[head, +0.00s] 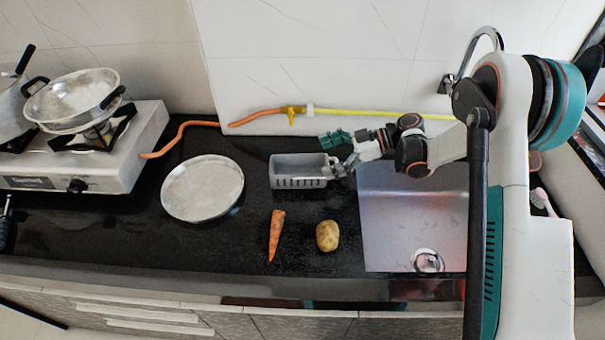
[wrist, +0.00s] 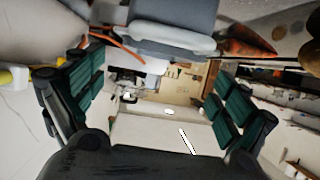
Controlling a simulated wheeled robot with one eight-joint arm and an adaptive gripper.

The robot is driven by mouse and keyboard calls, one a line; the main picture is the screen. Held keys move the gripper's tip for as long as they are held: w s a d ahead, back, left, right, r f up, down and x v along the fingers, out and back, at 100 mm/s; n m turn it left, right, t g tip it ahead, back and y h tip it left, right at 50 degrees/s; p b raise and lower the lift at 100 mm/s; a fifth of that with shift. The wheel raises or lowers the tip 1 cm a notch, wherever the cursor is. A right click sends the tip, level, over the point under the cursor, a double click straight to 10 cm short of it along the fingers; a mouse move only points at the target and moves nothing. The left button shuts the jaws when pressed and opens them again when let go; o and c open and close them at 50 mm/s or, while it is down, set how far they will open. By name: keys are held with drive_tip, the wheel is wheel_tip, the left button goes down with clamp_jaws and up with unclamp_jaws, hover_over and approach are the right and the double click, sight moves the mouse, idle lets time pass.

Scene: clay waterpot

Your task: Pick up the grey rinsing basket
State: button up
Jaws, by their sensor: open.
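The grey rinsing basket (head: 298,182) stands on the black counter, left of the sink. It is a small rectangular basket with slots in its front wall. My gripper (head: 334,152) is at the basket's right end, its two fingers spread and nothing between them that I can make out. One finger shows behind the basket's far right corner, the other close by its right end. I cannot tell whether either touches it. In the wrist view the basket (wrist: 172,22) fills the top middle, beyond the open green-padded fingers (wrist: 157,100).
A carrot (head: 276,236) and a potato (head: 327,236) lie in front of the basket. A round steel plate (head: 203,188) lies to its left. The sink (head: 410,225) is to the right. A yellow and orange hose (head: 350,113) runs along the wall behind. A stove (head: 80,165) stands far left.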

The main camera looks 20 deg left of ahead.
sight(304, 162)
drive_tip(key=b+x, duration=0.2)
drive_tip(key=x, duration=0.5)
drive_tip(key=shift+a+r, duration=0.15)
drive_tip(key=shift+a, duration=0.05)
drive_tip(key=shift+d+r, duration=0.1)
drive_tip(key=c, duration=1.3)
